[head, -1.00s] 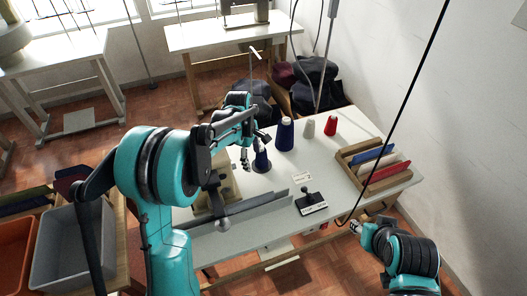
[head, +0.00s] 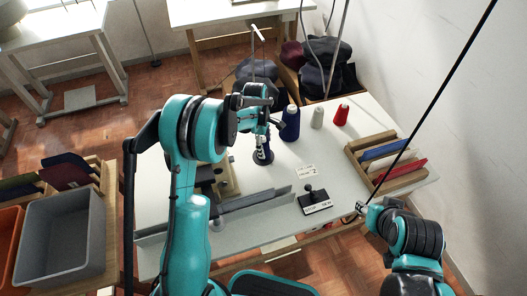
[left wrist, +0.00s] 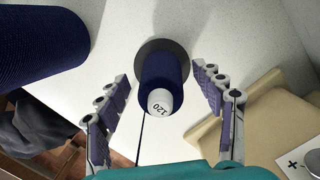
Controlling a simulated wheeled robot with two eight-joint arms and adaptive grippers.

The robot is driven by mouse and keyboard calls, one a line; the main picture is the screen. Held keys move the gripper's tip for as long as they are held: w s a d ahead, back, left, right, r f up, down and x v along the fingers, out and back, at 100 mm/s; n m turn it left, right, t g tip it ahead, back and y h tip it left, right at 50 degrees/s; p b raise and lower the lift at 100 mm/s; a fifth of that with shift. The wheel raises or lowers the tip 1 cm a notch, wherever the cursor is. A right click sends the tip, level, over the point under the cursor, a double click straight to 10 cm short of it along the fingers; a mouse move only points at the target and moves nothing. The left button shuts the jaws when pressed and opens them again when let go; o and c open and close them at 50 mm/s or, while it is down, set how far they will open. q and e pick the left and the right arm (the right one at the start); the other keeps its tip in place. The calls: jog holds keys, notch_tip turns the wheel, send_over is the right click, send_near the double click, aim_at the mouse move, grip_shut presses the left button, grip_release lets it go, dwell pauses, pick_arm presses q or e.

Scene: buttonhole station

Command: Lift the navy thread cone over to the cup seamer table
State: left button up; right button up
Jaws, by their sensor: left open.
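A smaller navy thread cone (head: 262,156) stands on a dark round base on the white table (head: 250,232). The left wrist view shows this cone (left wrist: 165,75) with a white top marked 120. My left gripper (head: 264,141) is open over it; in the left wrist view its fingers (left wrist: 160,78) lie on both sides of the cone, with gaps visible. A larger navy cone (head: 290,123) stands just behind and right; it fills the upper left of the left wrist view (left wrist: 35,45). My right gripper (head: 360,208) is near the table's front right edge; its jaws are unclear.
A white cone (head: 317,117) and a red cone (head: 341,115) stand at the back. A wooden rack (head: 382,158) is at right, a black stamp-like tool (head: 314,200) in front. Another table (head: 215,12) stands behind; grey (head: 62,238) and orange bins are at left.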

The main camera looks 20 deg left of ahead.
pick_arm(q)
jog(key=shift+f, duration=0.15)
jog(key=c, duration=1.3)
notch_tip(320, 180, up, 12)
jog(key=p, duration=0.5)
jog(key=shift+f, duration=0.25)
